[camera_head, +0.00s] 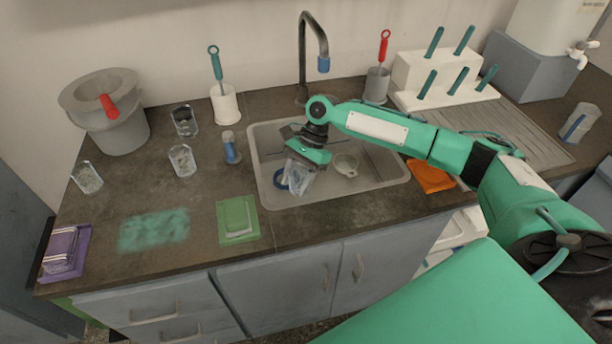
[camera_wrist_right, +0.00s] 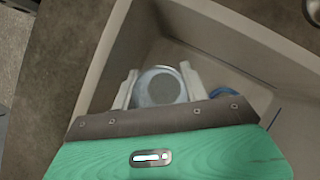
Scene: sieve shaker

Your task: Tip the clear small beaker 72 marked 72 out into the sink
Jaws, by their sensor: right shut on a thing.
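My right gripper (camera_head: 303,163) is over the left part of the sink (camera_head: 378,184), and it is shut on a clear small beaker (camera_head: 299,181). The beaker looks tilted and hangs low inside the sink's outline; I cannot read its marking. In the right wrist view the beaker (camera_wrist_right: 160,87) shows as a round, greyish end between the two pale fingers. Whether anything is still in it is not clear. My left gripper is not in view.
A blue ring (camera_head: 280,179) and a small pale strainer cup (camera_head: 346,165) lie in the sink. The dark tap (camera_head: 303,60) stands behind it. An orange cloth (camera_head: 430,176) lies right.

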